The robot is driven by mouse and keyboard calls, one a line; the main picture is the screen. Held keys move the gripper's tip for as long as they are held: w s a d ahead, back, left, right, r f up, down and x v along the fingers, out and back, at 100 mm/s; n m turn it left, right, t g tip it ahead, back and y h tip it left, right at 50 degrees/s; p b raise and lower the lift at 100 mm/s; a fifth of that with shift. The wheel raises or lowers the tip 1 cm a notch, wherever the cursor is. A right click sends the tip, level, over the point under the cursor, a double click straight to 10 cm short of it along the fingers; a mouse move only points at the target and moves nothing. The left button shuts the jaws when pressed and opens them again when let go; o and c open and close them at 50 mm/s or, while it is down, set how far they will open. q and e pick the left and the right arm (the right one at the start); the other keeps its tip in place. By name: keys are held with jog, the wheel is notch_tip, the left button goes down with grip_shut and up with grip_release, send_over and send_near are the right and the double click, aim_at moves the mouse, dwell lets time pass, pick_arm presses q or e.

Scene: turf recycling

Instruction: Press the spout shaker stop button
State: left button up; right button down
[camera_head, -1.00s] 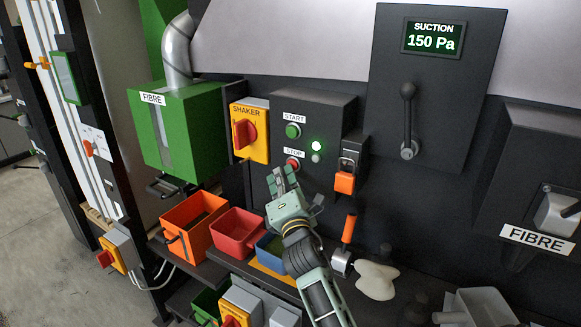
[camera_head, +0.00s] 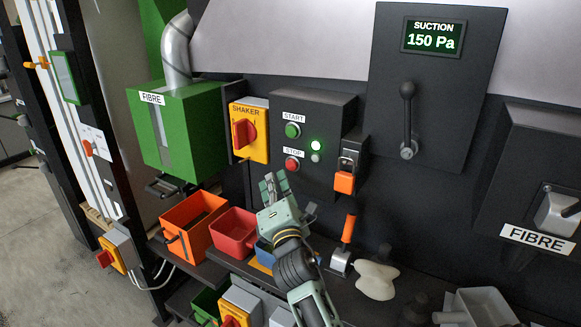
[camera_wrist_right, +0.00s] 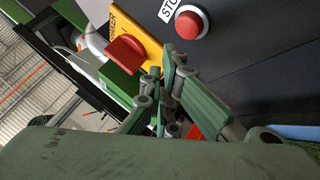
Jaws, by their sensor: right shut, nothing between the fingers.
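The red stop button (camera_head: 292,164) sits under a STOP label on the dark control box (camera_head: 330,110). It also shows in the right wrist view (camera_wrist_right: 189,25), apart from the fingers. My right gripper (camera_head: 273,181) is shut and empty, just below and to the left of the stop button in the head view. A gap shows between its fingertips and the button. My left gripper is not in view.
A yellow SHAKER box with a red rotary switch (camera_head: 244,133) is left of the buttons. A padlock-like orange latch (camera_head: 344,182) hangs to the right.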

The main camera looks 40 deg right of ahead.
jog(key=a, duration=0.1)
jog(key=s+a, duration=0.1)
jog(key=a, duration=0.1)
jog(key=shift+s, duration=0.15)
dwell(0.7)
